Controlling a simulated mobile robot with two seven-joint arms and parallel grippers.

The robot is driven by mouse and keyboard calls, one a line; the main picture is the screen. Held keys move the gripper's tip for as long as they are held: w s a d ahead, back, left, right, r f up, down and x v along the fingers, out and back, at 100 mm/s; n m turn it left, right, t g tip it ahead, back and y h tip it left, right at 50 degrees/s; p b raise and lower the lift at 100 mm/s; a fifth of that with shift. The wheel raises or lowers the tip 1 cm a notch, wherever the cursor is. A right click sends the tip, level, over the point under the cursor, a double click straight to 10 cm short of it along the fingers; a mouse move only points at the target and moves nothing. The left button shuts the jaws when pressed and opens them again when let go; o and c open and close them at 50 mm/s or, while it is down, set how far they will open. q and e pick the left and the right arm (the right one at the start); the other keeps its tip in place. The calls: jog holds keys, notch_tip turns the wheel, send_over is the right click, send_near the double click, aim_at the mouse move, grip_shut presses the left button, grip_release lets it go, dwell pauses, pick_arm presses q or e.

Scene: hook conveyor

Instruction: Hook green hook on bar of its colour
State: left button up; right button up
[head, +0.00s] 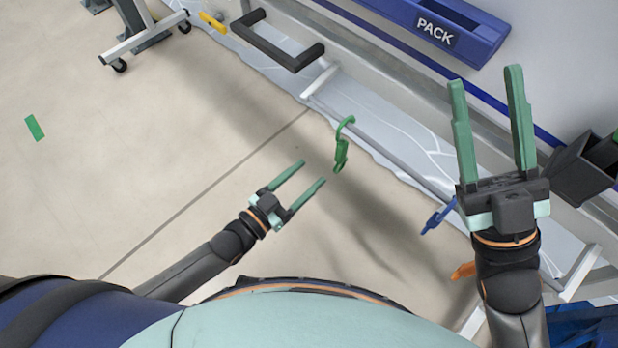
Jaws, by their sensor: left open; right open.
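The green hook (341,152) shows in the middle of the head view, upright, with its curved end at the top. It is near a thin grey rail; I cannot tell whether it touches it. My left gripper (314,171) is open and empty, its fingertips just to the lower left of the hook and apart from it. My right gripper (486,76) is open and empty at the right, fingers pointing up the picture. I cannot make out a green bar clearly; a green-edged part (603,152) shows at the right edge.
A blue hook (437,218), an orange piece (463,271) and a yellow piece (212,22) lie along the line of the grey rail (385,152). A dark U-shaped frame (268,45) and a blue PACK bin (440,30) are at the top. The left floor is mostly clear.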

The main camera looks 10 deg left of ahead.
aim_at(339, 147)
pick_arm(q)
jog(key=b+x, duration=0.3)
jog(key=x, duration=0.9)
pick_arm(e)
jog(key=f, duration=0.2)
jog(key=shift+s+a+f+y, duration=0.2)
jog(key=shift+f+y, duration=0.1)
jog(key=shift+f, duration=0.1)
pick_arm(q)
jog(key=shift+c, duration=0.3)
grip_shut()
jog(key=c, duration=0.6)
grip_release()
jog(key=shift+c, duration=0.2)
grip_shut()
jog(key=shift+w+a, duration=0.1)
pick_arm(e)
jog(key=shift+s, duration=0.1)
